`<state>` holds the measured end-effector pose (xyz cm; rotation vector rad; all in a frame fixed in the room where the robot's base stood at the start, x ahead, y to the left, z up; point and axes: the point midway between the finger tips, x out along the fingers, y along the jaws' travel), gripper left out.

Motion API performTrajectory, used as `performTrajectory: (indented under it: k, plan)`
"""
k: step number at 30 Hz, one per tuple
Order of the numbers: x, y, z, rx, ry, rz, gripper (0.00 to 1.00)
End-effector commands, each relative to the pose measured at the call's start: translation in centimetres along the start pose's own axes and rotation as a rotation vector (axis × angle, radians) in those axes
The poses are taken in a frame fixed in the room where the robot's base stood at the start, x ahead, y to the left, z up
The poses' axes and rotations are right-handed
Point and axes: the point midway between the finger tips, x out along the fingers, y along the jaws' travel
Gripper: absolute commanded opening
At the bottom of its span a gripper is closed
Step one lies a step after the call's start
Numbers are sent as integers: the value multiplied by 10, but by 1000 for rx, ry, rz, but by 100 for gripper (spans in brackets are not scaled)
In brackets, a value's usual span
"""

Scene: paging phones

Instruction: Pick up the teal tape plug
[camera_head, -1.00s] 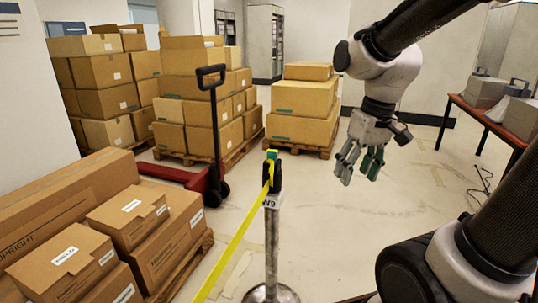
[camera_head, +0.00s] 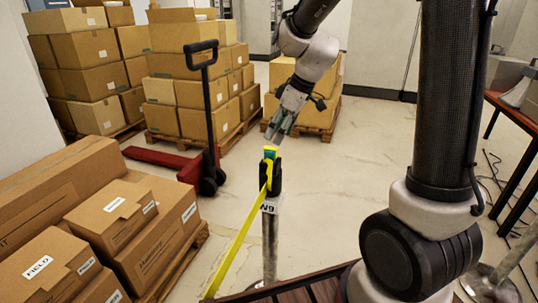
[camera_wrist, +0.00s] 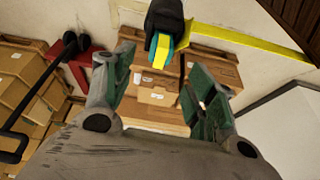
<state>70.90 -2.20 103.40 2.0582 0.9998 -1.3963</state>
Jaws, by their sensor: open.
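The teal tape plug (camera_head: 270,153) sits at the top of the black head (camera_head: 275,176) of a metal post, with yellow tape (camera_head: 238,238) running down from it to the lower left. My gripper (camera_head: 273,139) is just above and very near the plug in the head view, fingers pointing down; I cannot tell whether they touch. In the wrist view the plug (camera_wrist: 163,45) shows teal with a yellow strip, beyond the gap between the open, empty fingers of my gripper (camera_wrist: 159,68). The post's lower part is hidden in the wrist view.
Cartons (camera_head: 130,215) are stacked at the lower left. A red pallet jack (camera_head: 208,120) stands behind them, with box stacks (camera_head: 75,60) at the back. A table (camera_head: 518,105) stands at the right. Clear floor lies around the post's right side.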

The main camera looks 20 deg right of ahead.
Motion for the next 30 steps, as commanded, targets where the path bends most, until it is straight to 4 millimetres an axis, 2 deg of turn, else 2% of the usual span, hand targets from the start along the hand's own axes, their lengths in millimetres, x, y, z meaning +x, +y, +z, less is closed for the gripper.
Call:
performTrajectory:
  k: [5, 21, 28, 29, 30]
  plan:
    - [6, 0, 0, -61, 1, 2, 56]
    - [76, 0, 2, -61, -1, 1, 56]
    - [78, 0, 2, -62, 1, 3, 56]
    - [78, 0, 2, -62, 1, 3, 54]
    - [78, 0, 2, -62, 1, 3, 47]
